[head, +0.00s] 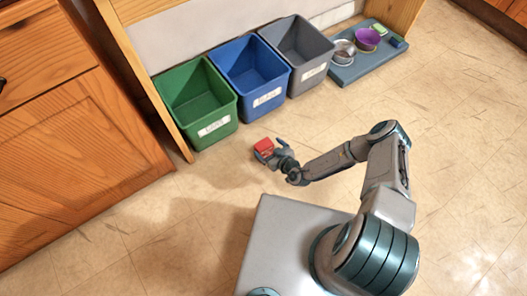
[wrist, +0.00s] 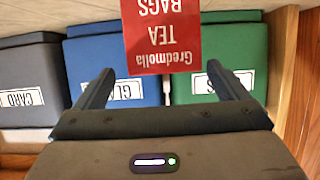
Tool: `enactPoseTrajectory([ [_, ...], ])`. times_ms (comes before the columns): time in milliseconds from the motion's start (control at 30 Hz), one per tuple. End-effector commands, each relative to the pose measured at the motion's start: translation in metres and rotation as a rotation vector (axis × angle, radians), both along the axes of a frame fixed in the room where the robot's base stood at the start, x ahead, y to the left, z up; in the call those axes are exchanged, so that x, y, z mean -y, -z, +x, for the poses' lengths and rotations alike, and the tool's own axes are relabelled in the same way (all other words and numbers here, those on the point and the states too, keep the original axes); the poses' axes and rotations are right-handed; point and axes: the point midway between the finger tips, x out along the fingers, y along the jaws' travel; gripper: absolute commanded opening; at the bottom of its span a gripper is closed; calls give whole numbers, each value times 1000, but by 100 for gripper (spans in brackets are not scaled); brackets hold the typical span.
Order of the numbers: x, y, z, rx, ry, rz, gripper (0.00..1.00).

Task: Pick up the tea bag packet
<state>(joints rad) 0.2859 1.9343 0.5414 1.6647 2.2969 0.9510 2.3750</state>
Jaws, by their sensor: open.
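The tea bag packet (head: 264,146) is a small red box in front of the green and blue bins in the head view. In the wrist view the packet (wrist: 160,35) shows its red face with white "Gredmolla TEA BAGS" lettering upside down; its far end is cut off by the picture's top edge. My gripper (head: 271,154) is open right at the packet. In the wrist view its two fingers (wrist: 160,70) stand to either side of the packet's near end, with a gap visible on each side. I cannot tell what the packet rests on.
A green bin (head: 216,123), a blue bin (head: 265,97) and a grey bin (head: 312,75) stand in a row behind the packet. A blue-grey tray (head: 347,74) with bowls lies right of them. A wooden cabinet (head: 75,130) is at left. The tiled floor in front is clear.

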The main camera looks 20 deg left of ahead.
Motion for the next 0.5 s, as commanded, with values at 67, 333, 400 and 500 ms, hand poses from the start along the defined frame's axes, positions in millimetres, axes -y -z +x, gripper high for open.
enactPoseTrajectory([
  [67,-3,2,2,0,-1,0,94],
  [333,-26,16,14,2,-5,-1,94],
  [400,-33,19,20,4,-3,0,94],
  [500,-40,22,26,3,-4,0,94],
])
